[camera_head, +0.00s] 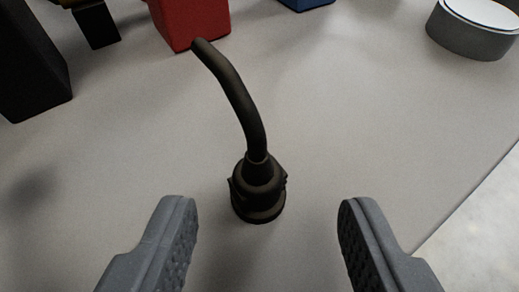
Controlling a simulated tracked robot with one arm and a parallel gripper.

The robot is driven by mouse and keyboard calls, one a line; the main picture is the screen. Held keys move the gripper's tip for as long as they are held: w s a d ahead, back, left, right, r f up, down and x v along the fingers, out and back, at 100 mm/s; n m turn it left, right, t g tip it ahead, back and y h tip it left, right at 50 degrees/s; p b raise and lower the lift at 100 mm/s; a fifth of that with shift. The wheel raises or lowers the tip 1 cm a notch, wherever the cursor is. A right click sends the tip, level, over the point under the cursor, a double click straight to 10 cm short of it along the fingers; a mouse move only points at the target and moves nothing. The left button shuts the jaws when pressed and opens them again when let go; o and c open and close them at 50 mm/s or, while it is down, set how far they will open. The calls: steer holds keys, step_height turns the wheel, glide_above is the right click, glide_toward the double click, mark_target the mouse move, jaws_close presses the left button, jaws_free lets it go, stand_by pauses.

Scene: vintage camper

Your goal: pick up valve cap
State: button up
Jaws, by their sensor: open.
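A dark brown or black cap-like piece (257,188) with a ribbed round base and a long curved stem sits on the pale surface in the middle of the view. It appears to be the valve cap. Its stem curves up and away to the upper left. My gripper (265,225) is open, with one grey textured finger to the left of the cap's base and one to the right. Both fingers are apart from the cap, and nothing is between their pads at the near end. How high the fingertips are above the surface is hard to tell.
A red block (190,22) stands behind the stem. A black block (30,65) is at the left, with a small dark object (94,22) beside it. A blue object (306,4) is at the top. A grey round tin (470,42) stands upper right. The pale surface (370,110) ends at the lower right.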

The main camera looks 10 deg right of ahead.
mark_target(257, 198)
steer(key=shift+a+f+b+x, duration=0.15)
steer(key=shift+b+x, duration=0.2)
steer(key=shift+x, duration=0.8)
steer(key=shift+a+f+b+x, duration=0.15)
steer(key=shift+b+x, duration=0.2)
steer(key=shift+x, duration=0.85)
steer(key=shift+w+d+f, duration=0.1)
steer(key=shift+w+d, duration=0.05)
steer(key=shift+w, duration=0.2)
jaws_close()
